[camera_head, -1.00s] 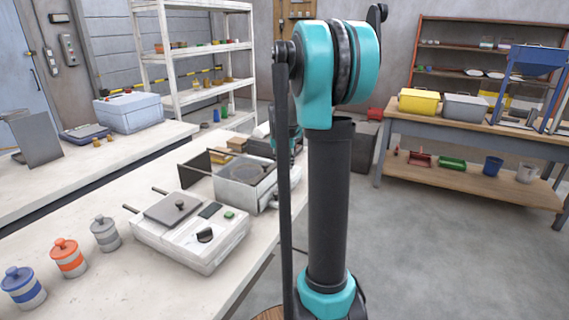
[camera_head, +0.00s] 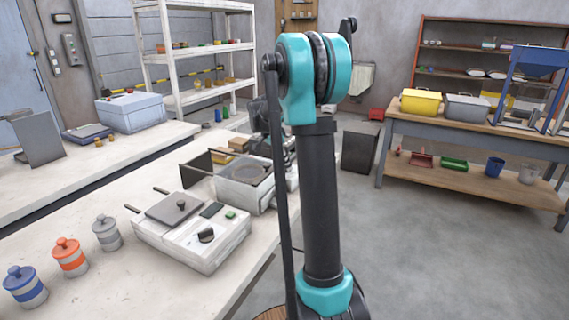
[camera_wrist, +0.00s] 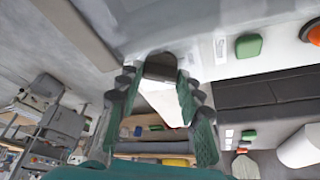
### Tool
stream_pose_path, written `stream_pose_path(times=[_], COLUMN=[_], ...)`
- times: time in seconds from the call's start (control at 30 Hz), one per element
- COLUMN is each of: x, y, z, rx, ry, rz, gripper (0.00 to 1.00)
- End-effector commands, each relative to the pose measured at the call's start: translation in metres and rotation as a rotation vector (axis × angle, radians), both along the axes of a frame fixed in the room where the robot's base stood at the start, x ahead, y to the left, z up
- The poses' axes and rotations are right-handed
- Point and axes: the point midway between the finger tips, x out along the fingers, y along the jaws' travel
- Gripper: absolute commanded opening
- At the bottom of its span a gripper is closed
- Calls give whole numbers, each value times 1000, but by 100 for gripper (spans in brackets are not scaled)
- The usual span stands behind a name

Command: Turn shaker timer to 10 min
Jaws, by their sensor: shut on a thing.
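In the wrist view a dark knob (camera_wrist: 160,66) sits on a pale grey machine panel (camera_wrist: 212,22), between my gripper's fingertips (camera_wrist: 158,78). My gripper is shut on this knob; its green-padded fingers lie on either side. A green button (camera_wrist: 248,46) and an orange-red knob (camera_wrist: 315,32) are to the right on the machine. The dial marks and the pointer's setting cannot be read.
A white unit with a black knob (camera_head: 206,235) stands nearer on the bench (camera_head: 130,285). Three lidded jars, including an orange one (camera_head: 69,257), stand at the front left. A workbench with bins (camera_head: 420,102) is at the right. The floor between is clear.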

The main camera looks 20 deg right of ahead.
Motion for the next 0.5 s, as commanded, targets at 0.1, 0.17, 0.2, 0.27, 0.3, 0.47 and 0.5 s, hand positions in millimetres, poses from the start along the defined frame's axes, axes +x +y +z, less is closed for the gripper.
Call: stream_pose_path(times=[0.1,0.17,0.2,0.27,0.3,0.47,0.5], x=[2,2,2,3,3,3,4], y=[0,0,0,0,0,0,0], z=[0,0,0,0,0,0,0], rx=[0,0,1,1,1,1,1], ry=[1,-1,0,0,0,0,0], rz=[-105,-158,-191,-236,-265,-363,-382], gripper=[7,7,7,7,7,7,7])
